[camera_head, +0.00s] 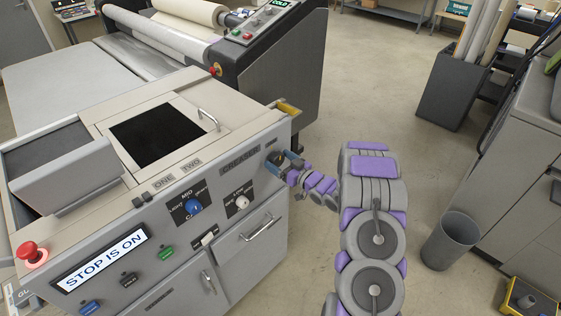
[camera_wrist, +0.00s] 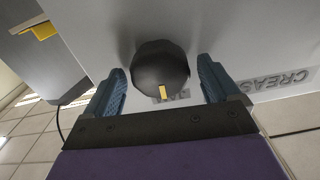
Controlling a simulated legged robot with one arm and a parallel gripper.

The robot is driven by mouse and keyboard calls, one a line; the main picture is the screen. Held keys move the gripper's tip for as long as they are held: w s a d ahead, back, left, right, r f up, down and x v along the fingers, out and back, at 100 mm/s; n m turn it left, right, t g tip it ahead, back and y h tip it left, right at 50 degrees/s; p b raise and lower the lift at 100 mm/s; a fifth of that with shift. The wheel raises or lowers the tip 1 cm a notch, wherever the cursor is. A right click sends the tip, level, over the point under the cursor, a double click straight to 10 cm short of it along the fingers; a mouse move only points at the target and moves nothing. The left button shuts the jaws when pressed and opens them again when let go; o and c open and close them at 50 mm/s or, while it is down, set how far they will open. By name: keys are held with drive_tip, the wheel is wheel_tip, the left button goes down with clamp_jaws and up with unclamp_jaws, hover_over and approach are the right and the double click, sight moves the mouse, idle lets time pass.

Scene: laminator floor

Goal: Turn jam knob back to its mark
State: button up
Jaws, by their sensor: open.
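The jam knob (camera_wrist: 160,72) is a round black knob with a yellow pointer line at its lower edge in the wrist view. It sits on the grey front panel of the creaser. A label below it is partly covered by the knob, so its mark cannot be read. My gripper (camera_wrist: 163,88) is open, with one blue finger on each side of the knob and small gaps visible beside it. In the head view my gripper (camera_head: 289,166) is at the panel's right end, in front of the dark knob (camera_head: 276,158), which it partly hides.
The creaser (camera_head: 255,205) has a blue knob (camera_head: 193,207), a white knob (camera_head: 242,202), a lit "STOP IS ON" display (camera_head: 103,259) and a red stop button (camera_head: 30,253). A laminator (camera_head: 270,60) stands behind.

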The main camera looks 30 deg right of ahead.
drive_tip(key=c, duration=1)
drive_tip(key=shift+n+b, duration=0.3)
drive_tip(key=shift+n, duration=0.2)
drive_tip(key=o, duration=1)
drive_tip(key=shift+d, duration=0.1)
drive_tip(key=v, duration=1.7)
drive_tip(key=shift+s+p, duration=0.15)
drive_tip(key=shift+p, duration=0.3)
drive_tip(key=shift+d, duration=0.1)
